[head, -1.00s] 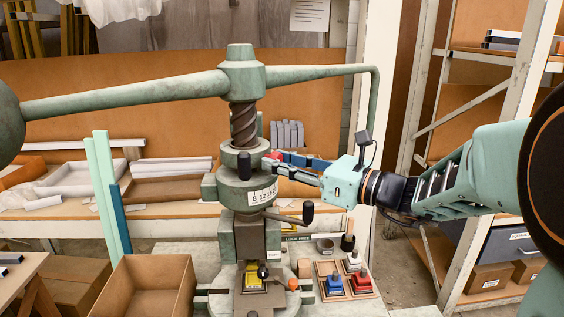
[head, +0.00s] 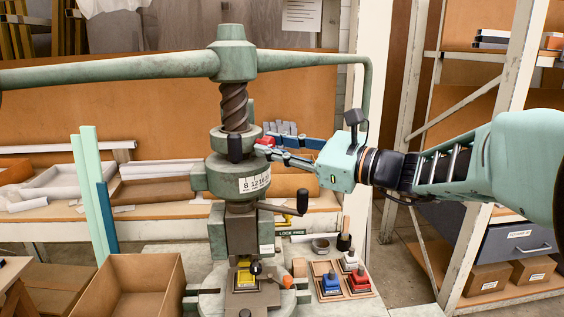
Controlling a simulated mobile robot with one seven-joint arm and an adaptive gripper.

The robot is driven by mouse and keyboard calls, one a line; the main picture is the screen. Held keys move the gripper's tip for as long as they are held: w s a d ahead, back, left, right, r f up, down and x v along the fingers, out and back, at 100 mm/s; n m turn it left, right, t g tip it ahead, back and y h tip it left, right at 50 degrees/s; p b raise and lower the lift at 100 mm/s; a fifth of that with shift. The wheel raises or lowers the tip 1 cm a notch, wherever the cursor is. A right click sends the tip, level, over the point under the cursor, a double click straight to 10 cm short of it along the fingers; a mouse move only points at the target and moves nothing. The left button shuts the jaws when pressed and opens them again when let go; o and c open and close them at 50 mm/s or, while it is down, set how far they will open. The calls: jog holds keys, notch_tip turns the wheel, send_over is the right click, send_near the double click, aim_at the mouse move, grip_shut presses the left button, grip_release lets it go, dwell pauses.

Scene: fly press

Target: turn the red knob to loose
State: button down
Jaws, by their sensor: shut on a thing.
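The green fly press (head: 236,62) stands in the middle with its long arm across the top and a numbered collar (head: 255,183) around its column. The red knob (head: 266,142) sits at the right side of the upper collar. My gripper (head: 268,147) reaches in from the right, and its fingers are closed on the red knob. The fingers partly cover the knob. Any loose or tight marking by the knob is too small to read.
A black-ended handle (head: 302,202) sticks out below my gripper. A yellow die (head: 245,275) sits on the press bed. Blue, red and white pieces stand in a wooden tray (head: 356,291) at right. An open cardboard box (head: 133,288) is at front left.

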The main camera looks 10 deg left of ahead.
jog(key=shift+n+b, duration=1)
jog(key=shift+b, duration=0.1)
jog(key=c, duration=1.7)
grip_release()
jog(key=shift+o, duration=0.2)
jog(key=shift+d, duration=0.15)
jog(key=v, duration=1.1)
jog(key=shift+s+d, duration=0.25)
jog(key=shift+d, duration=0.1)
